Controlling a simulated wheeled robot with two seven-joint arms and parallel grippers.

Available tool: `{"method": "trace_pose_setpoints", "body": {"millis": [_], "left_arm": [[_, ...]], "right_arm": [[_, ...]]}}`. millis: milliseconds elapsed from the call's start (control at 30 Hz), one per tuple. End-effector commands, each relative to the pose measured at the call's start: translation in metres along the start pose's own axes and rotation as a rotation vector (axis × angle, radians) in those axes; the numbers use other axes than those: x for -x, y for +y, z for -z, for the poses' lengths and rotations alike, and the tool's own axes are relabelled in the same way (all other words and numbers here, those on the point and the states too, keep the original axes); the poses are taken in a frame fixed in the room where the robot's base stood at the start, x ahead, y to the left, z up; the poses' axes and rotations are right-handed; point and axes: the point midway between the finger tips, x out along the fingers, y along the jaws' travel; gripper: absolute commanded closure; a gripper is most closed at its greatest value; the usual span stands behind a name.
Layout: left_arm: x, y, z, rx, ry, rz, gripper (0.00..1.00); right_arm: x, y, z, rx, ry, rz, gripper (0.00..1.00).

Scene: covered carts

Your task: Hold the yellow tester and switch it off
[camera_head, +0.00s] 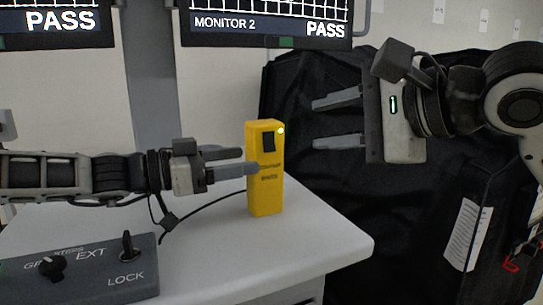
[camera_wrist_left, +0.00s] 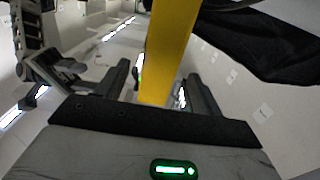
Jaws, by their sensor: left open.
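The yellow tester (camera_head: 264,195) stands upright on the pale cart top, with a dark rocker switch (camera_head: 268,142) and a lit light (camera_head: 281,130) near its top. My left gripper (camera_head: 251,161) comes in from the left at mid-height; its nearer finger overlaps the tester's front. In the left wrist view the tester (camera_wrist_left: 166,50) shows between the two open fingers (camera_wrist_left: 160,92), with gaps beside it. I cannot tell whether a finger touches it. My right gripper (camera_head: 338,120) is open and empty, apart from the tester on its right, fingers pointing left.
A grey control box (camera_head: 90,270) with a knob and a LOCK switch sits at the front left of the cart top (camera_head: 290,240). A black cable (camera_head: 205,205) runs towards the tester. Monitors (camera_head: 265,25) hang behind. A black cover (camera_head: 370,215) drapes at the right.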

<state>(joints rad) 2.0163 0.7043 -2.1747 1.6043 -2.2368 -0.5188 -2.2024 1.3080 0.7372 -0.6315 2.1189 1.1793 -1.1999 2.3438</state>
Motion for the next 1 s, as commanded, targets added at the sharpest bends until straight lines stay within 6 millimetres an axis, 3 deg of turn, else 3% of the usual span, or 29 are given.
{"method": "trace_pose_setpoints", "body": {"millis": [33, 200, 400, 867, 1000], "left_arm": [[-0.001, 0.001, -0.011, 0.005, -0.002, -0.001, 0.33], [-0.038, 0.001, -0.007, -0.001, -0.002, -0.004, 0.33], [-0.064, 0.001, -0.006, 0.000, 0.000, -0.002, 0.33], [-0.075, 0.000, -0.005, 0.001, 0.001, 0.000, 0.33], [-0.075, 0.000, -0.005, 0.001, 0.001, 0.000, 0.72]], "right_arm": [[0.000, 0.000, 0.000, 0.000, 0.000, 0.000, 0.64], [0.000, 0.000, 0.000, 0.000, 0.000, 0.000, 0.64], [0.000, 0.000, 0.000, 0.000, 0.000, 0.000, 0.64], [0.000, 0.000, 0.000, 0.000, 0.000, 0.000, 0.64], [0.000, 0.000, 0.000, 0.000, 0.000, 0.000, 0.64]]}}
